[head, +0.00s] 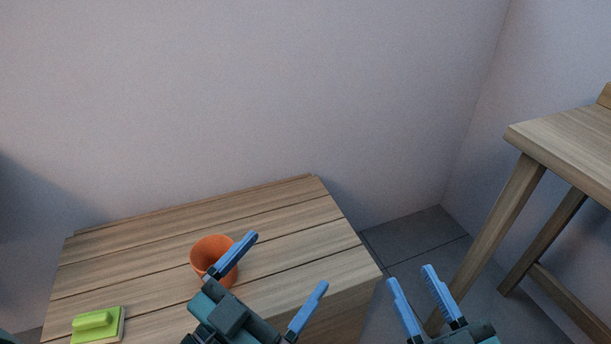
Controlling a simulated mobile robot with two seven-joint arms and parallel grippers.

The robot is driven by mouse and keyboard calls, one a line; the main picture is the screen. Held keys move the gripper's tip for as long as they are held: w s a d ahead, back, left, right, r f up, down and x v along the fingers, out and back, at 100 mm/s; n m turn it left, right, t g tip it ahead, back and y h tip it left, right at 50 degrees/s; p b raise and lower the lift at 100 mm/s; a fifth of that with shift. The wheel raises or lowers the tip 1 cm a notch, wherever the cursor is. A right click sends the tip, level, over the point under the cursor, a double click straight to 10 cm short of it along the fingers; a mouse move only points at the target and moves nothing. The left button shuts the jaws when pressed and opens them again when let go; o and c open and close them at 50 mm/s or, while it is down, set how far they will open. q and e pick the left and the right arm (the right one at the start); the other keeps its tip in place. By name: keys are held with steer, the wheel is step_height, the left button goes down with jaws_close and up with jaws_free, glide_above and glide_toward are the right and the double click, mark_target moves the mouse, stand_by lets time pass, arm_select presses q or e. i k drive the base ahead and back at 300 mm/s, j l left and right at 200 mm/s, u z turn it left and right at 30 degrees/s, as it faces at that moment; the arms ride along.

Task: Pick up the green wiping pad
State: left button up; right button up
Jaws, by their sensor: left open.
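The green wiping pad (97,325) lies on the wooden table at the front left, its raised grip facing up. My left gripper (284,270) is open, with its blue fingers spread wide and nothing between them. It is to the right of the pad and well apart from it, and one finger overlaps the orange cup in the view. My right gripper (412,284) is at the lower right, away from the pad, with a gap between its blue fingers and nothing held.
An orange cup (208,249) stands on the wooden table (290,202), partly hidden behind my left gripper. A second wooden table (565,143) stands at the right. A plain wall rises behind. The table top between the pad and the cup is clear.

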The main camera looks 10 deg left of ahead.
mark_target(104, 326)
steer(key=k, duration=1)
